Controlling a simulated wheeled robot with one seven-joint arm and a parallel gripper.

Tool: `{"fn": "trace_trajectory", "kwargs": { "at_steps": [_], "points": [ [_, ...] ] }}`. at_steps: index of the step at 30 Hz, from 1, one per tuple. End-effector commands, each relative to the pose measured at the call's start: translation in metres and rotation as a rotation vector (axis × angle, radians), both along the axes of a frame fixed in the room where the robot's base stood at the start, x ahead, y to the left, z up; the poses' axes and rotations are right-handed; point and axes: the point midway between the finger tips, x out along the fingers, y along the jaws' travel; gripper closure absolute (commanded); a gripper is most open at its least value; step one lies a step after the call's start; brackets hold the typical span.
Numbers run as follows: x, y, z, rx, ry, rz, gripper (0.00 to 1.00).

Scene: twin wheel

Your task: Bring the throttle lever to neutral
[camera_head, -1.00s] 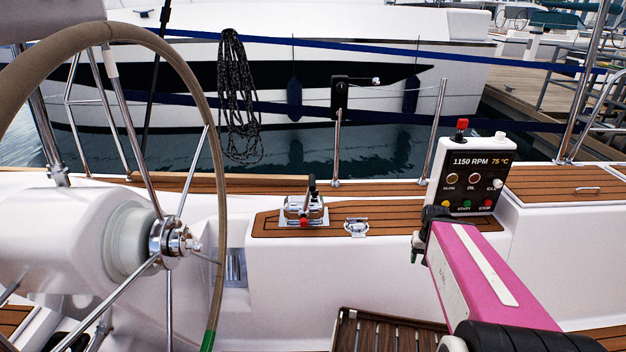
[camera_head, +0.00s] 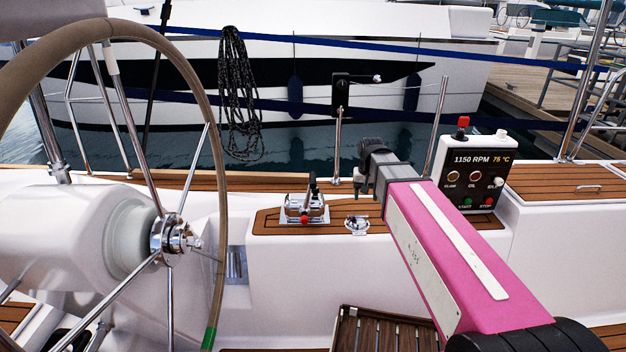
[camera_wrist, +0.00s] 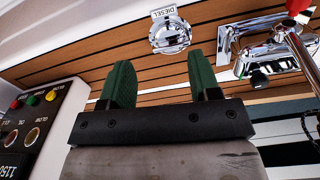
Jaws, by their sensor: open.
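The throttle lever (camera_head: 313,187) rises from a chrome mount (camera_head: 303,212) on the teak-topped side ledge. It has a dark handle and a red part low at its front, and looks near upright in the head view. In the wrist view its chrome mount (camera_wrist: 262,48) is at the upper right, with a red part at the top edge. My gripper (camera_head: 362,178) is right of the lever and apart from it. In the wrist view my gripper (camera_wrist: 158,85) has its two green fingers spread, with nothing between them.
A chrome cap marked DIESEL (camera_head: 356,224) lies right of the lever, and shows ahead of my fingers in the wrist view (camera_wrist: 170,35). The engine panel (camera_head: 470,175), reading 1150 RPM, stands right of my arm. The steering wheel (camera_head: 217,150) is at the left.

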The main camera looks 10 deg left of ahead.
Motion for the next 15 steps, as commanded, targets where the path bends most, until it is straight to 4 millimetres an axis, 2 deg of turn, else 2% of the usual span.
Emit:
{"fn": "trace_trajectory", "kwargs": {
  "at_steps": [1,3,9,12,15],
  "points": [
    [0.011,0.029,0.019,0.002,-0.004,0.019,0.43],
    [0.015,0.062,0.042,0.001,-0.004,0.037,0.43],
    [0.014,0.144,0.105,0.001,-0.001,0.082,0.43],
    [0.010,0.170,0.126,0.000,0.001,0.095,0.43],
    [0.006,0.184,0.139,-0.001,0.002,0.102,0.43]
  ]
}}
